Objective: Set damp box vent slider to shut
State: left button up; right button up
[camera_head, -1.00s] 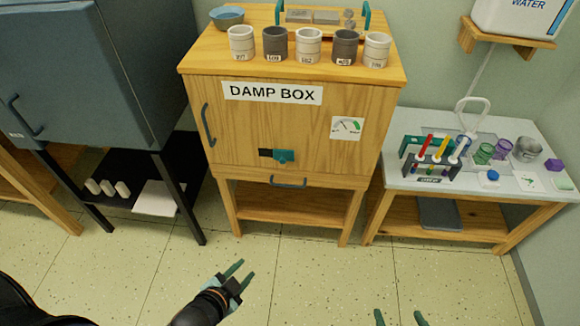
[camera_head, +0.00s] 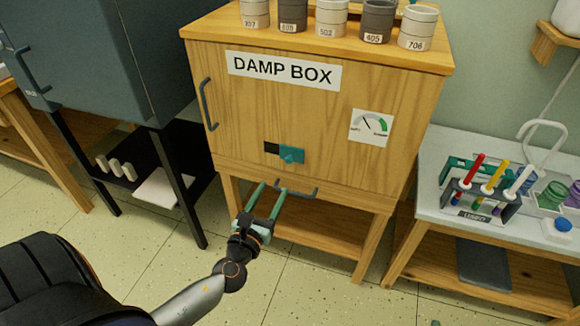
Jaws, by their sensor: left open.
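The damp box (camera_head: 235,113) is a wooden cabinet with a "DAMP BOX" label on its front. Its vent slider (camera_head: 291,154) is a teal knob low on the front, at the right of a dark slot (camera_head: 271,148). My left gripper (camera_head: 268,187) is open and empty, its two green fingers pointing up toward the box front. It shows below and slightly left of the slider, apart from it. Of my right gripper, only a small green tip (camera_head: 435,323) shows at the bottom edge.
A door handle (camera_head: 207,104) and a dial gauge (camera_head: 371,127) are on the box front. Several cups (camera_head: 331,18) stand on top. A side table (camera_head: 436,200) with a pen rack is at right, a dark cabinet (camera_head: 90,60) at left.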

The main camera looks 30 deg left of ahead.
aim_at(288, 161)
pick_arm(q)
jog(key=x, duration=0.9)
jog(key=shift+w+a, duration=0.1)
jog(key=shift+w, duration=0.75)
pick_arm(e)
jog(key=shift+w+r+t, duration=0.2)
jog(key=shift+r+t, duration=0.1)
jog(key=shift+r, duration=0.3)
pick_arm(q)
grip_shut()
pick_arm(e)
jog(key=shift+f, duration=0.15)
